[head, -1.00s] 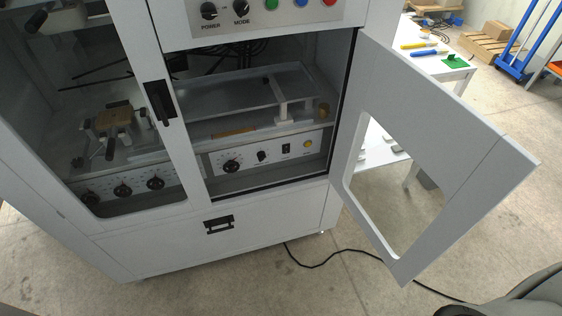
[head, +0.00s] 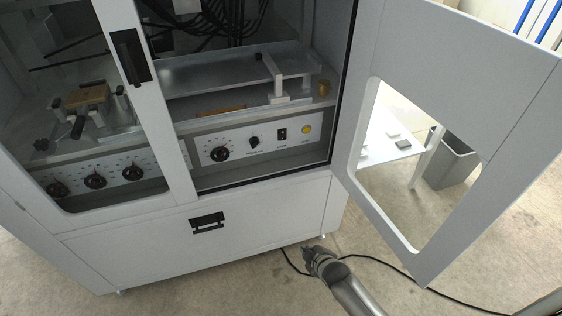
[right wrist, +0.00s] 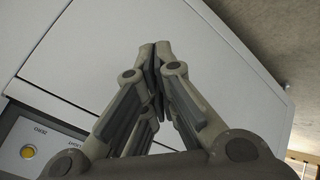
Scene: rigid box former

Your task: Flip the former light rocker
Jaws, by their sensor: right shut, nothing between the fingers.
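The rocker (head: 282,134) is a small black switch on the white control panel (head: 208,152) inside the open right bay of the machine. It sits between a black knob (head: 254,142) and a yellow button (head: 306,130). My right gripper (head: 308,252) is below the bay, in front of the machine's lower right corner and well apart from the rocker. In the right wrist view its fingertips (right wrist: 155,50) are together with nothing between them. That view shows the yellow button (right wrist: 28,151) at the lower left, but I cannot make out the rocker there. My left gripper is not in view.
The open door (head: 500,140), with a window cutout, stands to the right of the bay. The lower front panel (head: 150,248) has a black handle (head: 207,222). A black cable (head: 440,292) lies on the floor. A grey bin (head: 450,160) stands behind the door.

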